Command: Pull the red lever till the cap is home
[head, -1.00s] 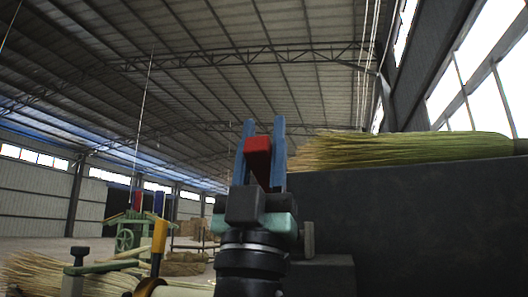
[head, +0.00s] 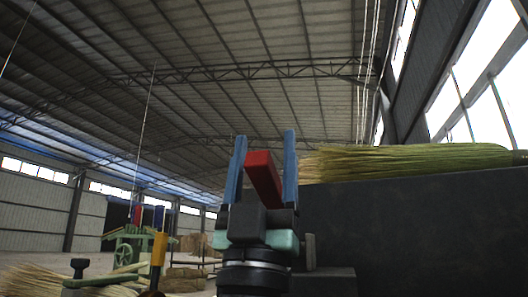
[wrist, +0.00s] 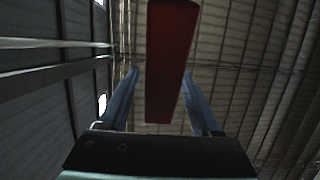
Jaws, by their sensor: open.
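The red lever (head: 263,180) is a straight red bar in the middle of the head view. My gripper (head: 264,136) has two blue fingers, spread open, one on each side of the lever with gaps visible. In the wrist view the lever (wrist: 168,60) runs down from the top edge between the open fingers of my gripper (wrist: 160,71). The lever's base is hidden behind my gripper's body in the head view. I cannot make out the cap in either view.
A large dark block (head: 420,225) fills the right side, with a straw broom head (head: 410,158) lying on top. At lower left are a yellow-handled lever (head: 158,248), loose straw (head: 45,280) and a green machine (head: 135,243). The space above my gripper looks clear.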

